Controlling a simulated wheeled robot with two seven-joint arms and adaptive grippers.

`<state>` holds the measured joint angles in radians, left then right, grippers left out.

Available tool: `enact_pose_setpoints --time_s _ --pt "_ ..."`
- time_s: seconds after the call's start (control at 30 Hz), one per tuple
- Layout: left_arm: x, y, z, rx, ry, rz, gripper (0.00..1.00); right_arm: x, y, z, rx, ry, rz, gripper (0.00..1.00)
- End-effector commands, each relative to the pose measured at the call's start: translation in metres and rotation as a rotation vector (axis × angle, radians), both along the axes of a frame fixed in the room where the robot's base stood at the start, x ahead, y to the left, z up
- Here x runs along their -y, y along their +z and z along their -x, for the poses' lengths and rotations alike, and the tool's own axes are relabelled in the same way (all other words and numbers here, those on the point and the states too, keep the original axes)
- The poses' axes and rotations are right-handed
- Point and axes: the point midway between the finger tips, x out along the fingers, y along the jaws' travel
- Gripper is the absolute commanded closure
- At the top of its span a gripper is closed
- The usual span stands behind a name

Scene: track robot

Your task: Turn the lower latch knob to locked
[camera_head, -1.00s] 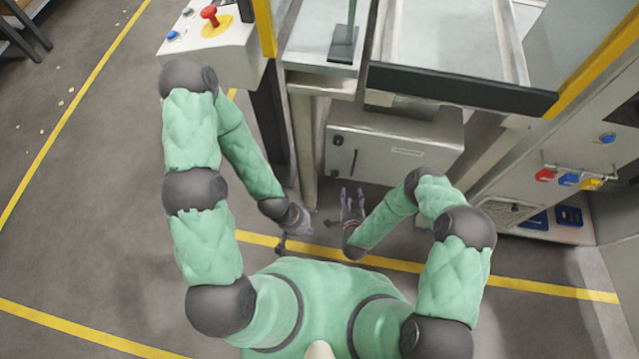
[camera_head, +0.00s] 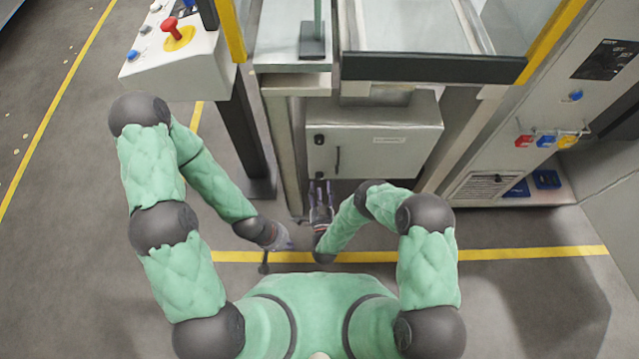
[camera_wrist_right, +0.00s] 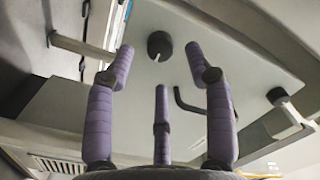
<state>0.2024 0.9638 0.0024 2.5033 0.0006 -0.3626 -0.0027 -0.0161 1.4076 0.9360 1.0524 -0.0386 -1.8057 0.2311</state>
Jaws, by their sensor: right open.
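The grey cabinet (camera_head: 400,150) has a dark upper knob (camera_head: 319,139) at its left edge and a dark bar handle (camera_head: 338,160). In the right wrist view a round dark knob (camera_wrist_right: 160,45) with a pale slot mark sits on the cabinet door (camera_wrist_right: 215,65); it appears to be the lower one. The bent handle (camera_wrist_right: 188,104) shows right of it. My right gripper (camera_head: 320,186) is open and empty at the cabinet's lower left edge, its purple fingers spread toward the knob, apparently not touching it. My left gripper (camera_head: 282,240) hangs left of it, its jaws unclear.
A dark post (camera_head: 245,130) and a pale frame leg (camera_head: 282,150) stand left of the cabinet. A black-edged shelf (camera_head: 430,69) overhangs it. A console with a red button (camera_head: 171,28) is upper left. A panel with coloured padlocks (camera_head: 545,141) is right.

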Motion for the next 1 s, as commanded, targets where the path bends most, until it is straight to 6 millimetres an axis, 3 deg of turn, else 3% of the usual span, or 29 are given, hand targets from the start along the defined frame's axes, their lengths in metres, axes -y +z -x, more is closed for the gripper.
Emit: enact_pose_setpoints --time_s 0.23,0.6,0.67,0.8,1.0 --pt "0.000 -0.010 0.000 0.000 0.000 0.000 1.00 -0.001 -0.001 -0.028 0.000 0.000 0.000 0.46" --pt "0.000 -0.011 0.000 0.000 0.000 0.000 1.00 -0.002 0.000 -0.034 -0.001 -0.001 0.000 0.46" --pt "0.000 -0.011 0.000 0.000 0.000 0.000 1.00 -0.002 0.000 -0.034 0.000 0.000 0.000 0.58" --pt "0.000 -0.011 0.000 0.000 0.000 0.000 1.00 -0.002 0.000 -0.034 0.000 0.000 0.000 0.97" --pt "0.000 -0.011 0.000 0.000 0.000 0.000 1.00 -0.002 0.000 -0.034 0.000 0.000 0.002 1.00"
